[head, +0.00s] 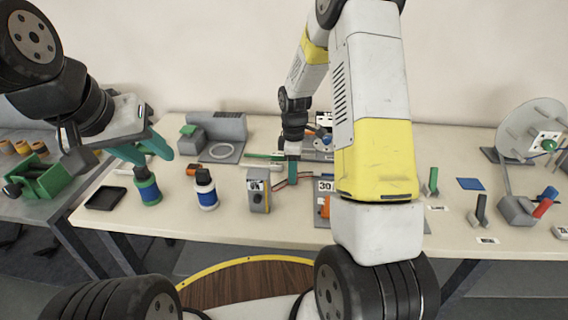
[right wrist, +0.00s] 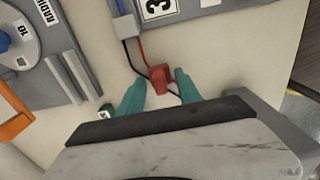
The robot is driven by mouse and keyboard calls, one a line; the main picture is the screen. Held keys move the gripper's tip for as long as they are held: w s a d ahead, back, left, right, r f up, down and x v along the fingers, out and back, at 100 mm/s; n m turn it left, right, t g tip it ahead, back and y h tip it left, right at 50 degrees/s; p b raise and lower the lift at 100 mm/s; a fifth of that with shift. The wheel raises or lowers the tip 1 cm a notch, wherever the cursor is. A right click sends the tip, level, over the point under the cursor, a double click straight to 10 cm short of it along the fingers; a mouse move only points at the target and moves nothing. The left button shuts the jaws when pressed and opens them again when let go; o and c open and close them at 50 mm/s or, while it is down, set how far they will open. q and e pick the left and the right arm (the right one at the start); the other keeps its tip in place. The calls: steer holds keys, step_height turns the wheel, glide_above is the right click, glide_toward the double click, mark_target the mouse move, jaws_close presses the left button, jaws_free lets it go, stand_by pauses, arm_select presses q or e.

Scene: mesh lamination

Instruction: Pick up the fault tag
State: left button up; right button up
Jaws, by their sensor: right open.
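A small red piece (right wrist: 160,78) lies at the fingertips of my right gripper (right wrist: 160,80) in the right wrist view. Red and black leads run to or past it; I cannot tell for sure that it is the fault tag. The teal fingers are apart, one on each side of it, and I see no clear grip. In the head view my right gripper (head: 293,153) points down over the table behind the grey box, partly hidden. My left gripper (head: 150,152) is at the left above the bottles, its teal fingers apart and empty.
A green-banded bottle (head: 147,187), a blue-banded bottle (head: 206,190) and a grey box (head: 258,190) stand near the front edge. A black tray (head: 105,198) lies at left. A panel marked 30 (head: 326,186) is beside my right arm. A large disc stand (head: 520,130) is at right.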

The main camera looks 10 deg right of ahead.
jaws_close()
steer(key=shift+r, duration=0.15)
